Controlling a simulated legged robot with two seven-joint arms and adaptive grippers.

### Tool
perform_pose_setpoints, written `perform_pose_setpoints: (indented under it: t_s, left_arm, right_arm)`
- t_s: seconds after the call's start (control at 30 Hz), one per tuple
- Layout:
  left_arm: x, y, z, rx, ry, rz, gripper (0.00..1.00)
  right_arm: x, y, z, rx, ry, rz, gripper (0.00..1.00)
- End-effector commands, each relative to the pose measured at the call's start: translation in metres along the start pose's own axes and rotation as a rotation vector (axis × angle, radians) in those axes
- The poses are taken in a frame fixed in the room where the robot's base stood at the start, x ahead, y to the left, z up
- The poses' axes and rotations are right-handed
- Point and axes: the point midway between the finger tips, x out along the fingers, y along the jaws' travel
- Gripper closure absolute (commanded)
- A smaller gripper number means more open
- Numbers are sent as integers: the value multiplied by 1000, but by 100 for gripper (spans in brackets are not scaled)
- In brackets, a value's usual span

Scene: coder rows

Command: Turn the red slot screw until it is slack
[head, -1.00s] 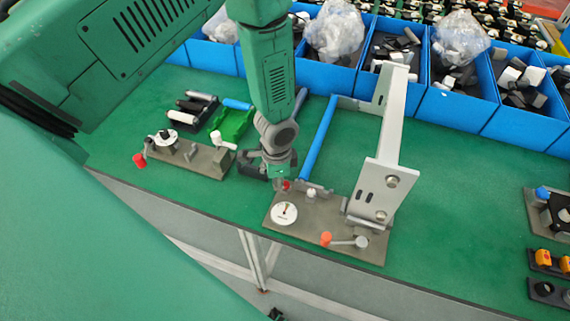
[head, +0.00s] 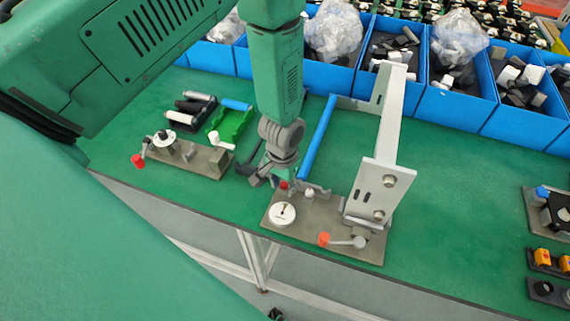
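A small red piece (head: 284,185), which looks like the red slot screw, stands at the back left of a grey metal plate fixture (head: 292,236). Its slot is too small to make out. My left gripper (head: 270,181) points down just left of the red piece, its wrist tilted. Its fingers are small and partly overlap the fixture behind, so I cannot tell their gap or whether they touch the red piece. My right gripper is not in view.
The fixture carries a white dial (head: 282,214), an orange-red knob (head: 323,239) and a tall grey bracket (head: 379,190). A blue bar (head: 318,138) lies behind. A second fixture (head: 204,160) stands left. Blue bins (head: 455,110) line the back.

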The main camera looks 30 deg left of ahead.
Motion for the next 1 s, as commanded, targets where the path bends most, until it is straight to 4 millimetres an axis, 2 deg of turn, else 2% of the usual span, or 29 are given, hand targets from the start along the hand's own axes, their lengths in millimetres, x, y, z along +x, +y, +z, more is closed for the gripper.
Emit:
perform_pose_setpoints:
  t_s: [0.17,0.23,0.5,0.77,1.0]
  left_arm:
    - [0,0,2,10,-4,-1,67]
    - [0,-1,2,79,-5,-1,67]
    - [1,-10,1,740,-7,2,67]
    - [1,-14,-1,1041,-7,3,67]
    - [1,-20,-7,1633,-5,7,67]
  right_arm:
    - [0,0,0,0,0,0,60]
    - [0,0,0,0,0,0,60]
    - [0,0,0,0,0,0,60]
    - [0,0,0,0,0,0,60]
    - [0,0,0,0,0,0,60]
